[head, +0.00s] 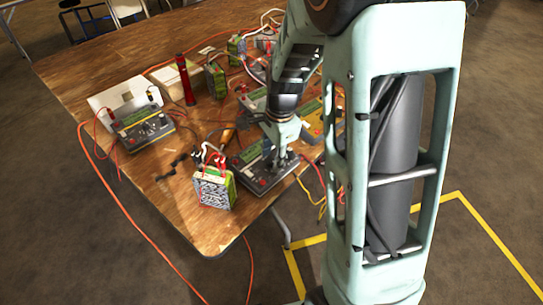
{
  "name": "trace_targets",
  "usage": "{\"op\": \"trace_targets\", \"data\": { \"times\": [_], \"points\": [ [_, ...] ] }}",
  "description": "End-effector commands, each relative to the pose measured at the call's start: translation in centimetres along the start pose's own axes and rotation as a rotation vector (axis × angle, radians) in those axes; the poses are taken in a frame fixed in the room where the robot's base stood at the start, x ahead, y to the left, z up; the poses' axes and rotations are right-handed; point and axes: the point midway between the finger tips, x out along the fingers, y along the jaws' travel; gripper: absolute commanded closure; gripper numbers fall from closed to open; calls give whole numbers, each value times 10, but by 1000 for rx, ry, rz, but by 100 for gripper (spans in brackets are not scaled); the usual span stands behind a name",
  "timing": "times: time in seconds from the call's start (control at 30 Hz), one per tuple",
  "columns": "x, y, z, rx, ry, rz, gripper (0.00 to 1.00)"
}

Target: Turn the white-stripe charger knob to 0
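My gripper (283,158) points down over a dark grey charger (248,182) near the table's front right edge. Its fingertips are at or just above the charger's top panel. The gripper covers part of that panel, so I cannot see the knob or tell whether the fingers touch it. Whether the fingers are open or shut is too small to tell. A similar dark charger (146,132) stands at the left of the table. I cannot make out a white stripe or any knob setting.
A battery pack (214,190) with red leads stands close left of the charger under my gripper. A red cylinder (186,80), a light box (172,84) and more battery packs (216,80) stand farther back. Orange cables hang over the table edge (150,205). The far left tabletop is clear.

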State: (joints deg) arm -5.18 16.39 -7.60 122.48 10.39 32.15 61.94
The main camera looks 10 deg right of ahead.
Motion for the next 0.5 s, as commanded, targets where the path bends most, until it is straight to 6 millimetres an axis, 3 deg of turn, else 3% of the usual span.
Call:
{"op": "trace_targets", "data": {
  "times": [0.27,0.5],
  "points": [
    [1,0,0,0,0,0,67],
    [1,0,0,0,0,0,94]
  ]
}}
